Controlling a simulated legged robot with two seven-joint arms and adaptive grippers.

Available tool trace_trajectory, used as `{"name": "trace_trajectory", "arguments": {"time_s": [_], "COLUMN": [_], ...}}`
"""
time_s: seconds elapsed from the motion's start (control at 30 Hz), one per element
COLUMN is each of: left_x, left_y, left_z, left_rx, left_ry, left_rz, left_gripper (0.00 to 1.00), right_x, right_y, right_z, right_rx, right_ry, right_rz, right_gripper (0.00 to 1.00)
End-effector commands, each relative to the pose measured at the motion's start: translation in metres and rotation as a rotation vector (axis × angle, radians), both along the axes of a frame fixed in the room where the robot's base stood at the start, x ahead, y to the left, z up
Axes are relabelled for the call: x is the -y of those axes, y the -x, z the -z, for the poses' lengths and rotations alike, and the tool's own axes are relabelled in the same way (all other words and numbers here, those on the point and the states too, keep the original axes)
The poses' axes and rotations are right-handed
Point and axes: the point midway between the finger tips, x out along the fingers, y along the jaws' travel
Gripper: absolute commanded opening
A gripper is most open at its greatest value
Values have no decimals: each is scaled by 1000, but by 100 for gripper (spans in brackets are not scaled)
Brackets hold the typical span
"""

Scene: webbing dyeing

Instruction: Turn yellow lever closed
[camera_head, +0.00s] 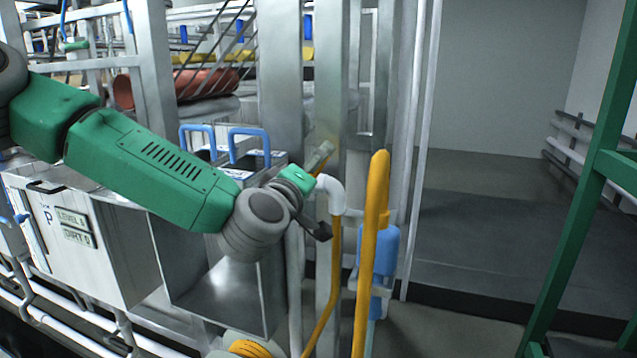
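A long yellow lever-like bar (371,240) stands nearly upright right of the middle, with its rounded top bent slightly right. A blue part (388,262) is behind it. My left gripper (326,192) is left of the yellow bar and apart from it in the picture. Its fingers are spread, one up and one down, around a white pipe elbow (332,193); I cannot tell whether they touch it. My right gripper is not in view.
Metal posts (284,90) rise behind the gripper. A green frame (590,200) stands at the right. The floor (480,225) between is open.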

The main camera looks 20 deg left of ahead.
Motion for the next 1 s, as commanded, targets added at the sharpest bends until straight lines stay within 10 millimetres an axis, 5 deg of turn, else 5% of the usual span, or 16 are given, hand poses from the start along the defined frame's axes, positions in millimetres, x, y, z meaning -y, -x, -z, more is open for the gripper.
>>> {"name": "trace_trajectory", "arguments": {"time_s": [0.5,1.0], "left_x": [-25,-32], "left_y": [-3,-3], "left_z": [-7,-8], "left_rx": [-5,-11], "left_ry": [412,543], "left_rz": [-8,-8], "left_gripper": [36,36], "right_x": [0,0], "right_y": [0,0], "right_z": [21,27], "right_rx": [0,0], "right_ry": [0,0], "right_rz": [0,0], "right_gripper": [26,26]}}
